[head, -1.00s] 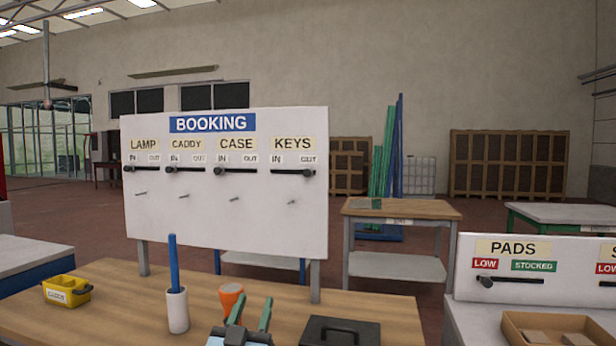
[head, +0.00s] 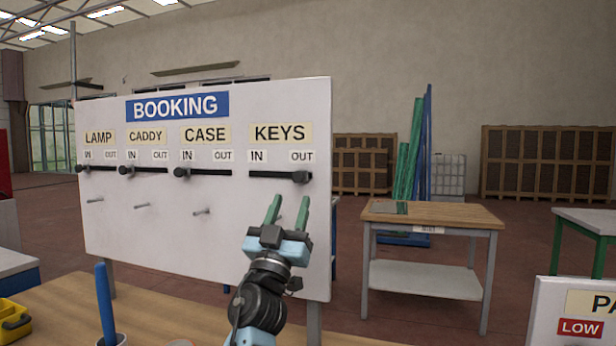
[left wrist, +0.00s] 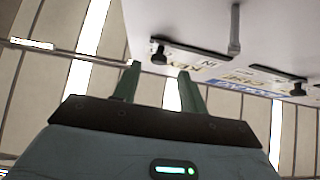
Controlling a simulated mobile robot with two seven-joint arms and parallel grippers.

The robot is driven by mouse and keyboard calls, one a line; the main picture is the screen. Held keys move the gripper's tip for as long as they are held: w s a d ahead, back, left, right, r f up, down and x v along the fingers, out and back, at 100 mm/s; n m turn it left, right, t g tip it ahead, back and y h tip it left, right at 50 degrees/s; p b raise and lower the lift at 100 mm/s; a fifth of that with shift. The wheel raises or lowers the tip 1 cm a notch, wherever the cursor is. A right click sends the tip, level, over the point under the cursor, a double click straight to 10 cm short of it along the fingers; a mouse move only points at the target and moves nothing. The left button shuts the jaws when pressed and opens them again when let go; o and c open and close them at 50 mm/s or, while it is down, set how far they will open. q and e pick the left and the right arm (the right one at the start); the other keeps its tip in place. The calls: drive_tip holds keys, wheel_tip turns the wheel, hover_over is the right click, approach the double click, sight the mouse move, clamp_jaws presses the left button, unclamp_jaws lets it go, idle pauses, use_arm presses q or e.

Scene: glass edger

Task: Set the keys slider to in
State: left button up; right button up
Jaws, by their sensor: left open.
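The keys slider (head: 304,177) is a dark knob on a black horizontal track, at the right end under the OUT label. It also shows in the left wrist view (left wrist: 159,55), where the board appears turned over. The white booking board (head: 150,250) stands upright, with the KEYS label (head: 280,133) above that track. My left gripper (head: 289,203) is open and empty, its two green fingers pointing up just below the keys track in the head view. The fingers (left wrist: 158,80) show a gap between them in the wrist view and appear apart from the knob. My right gripper is not in view.
The lamp, caddy and case sliders (head: 181,172) sit at their IN ends. Several short pegs (head: 202,211) stick out below them. A wooden table (head: 200,305) stands in front, with a blue rod (head: 105,300) in a holder. A workbench (head: 430,212) stands behind right.

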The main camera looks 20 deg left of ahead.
sight(296, 179)
use_arm(q)
drive_tip(key=x, duration=0.2)
drive_tip(key=b+x, duration=0.1)
drive_tip(key=x, duration=0.2)
drive_tip(key=shift+s+r, duration=0.15)
drive_tip(key=shift+r, duration=0.15)
drive_tip(key=shift+w+r+b, duration=0.4)
drive_tip(key=shift+w+b, duration=0.05)
drive_tip(key=shift+w, duration=0.05)
drive_tip(key=shift+w+r, duration=0.25)
drive_tip(key=shift+r, duration=0.25)
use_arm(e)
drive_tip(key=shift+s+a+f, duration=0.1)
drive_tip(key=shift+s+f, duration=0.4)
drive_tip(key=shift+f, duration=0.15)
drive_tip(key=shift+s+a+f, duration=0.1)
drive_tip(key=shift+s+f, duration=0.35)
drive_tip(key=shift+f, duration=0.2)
use_arm(q)
clamp_jaws()
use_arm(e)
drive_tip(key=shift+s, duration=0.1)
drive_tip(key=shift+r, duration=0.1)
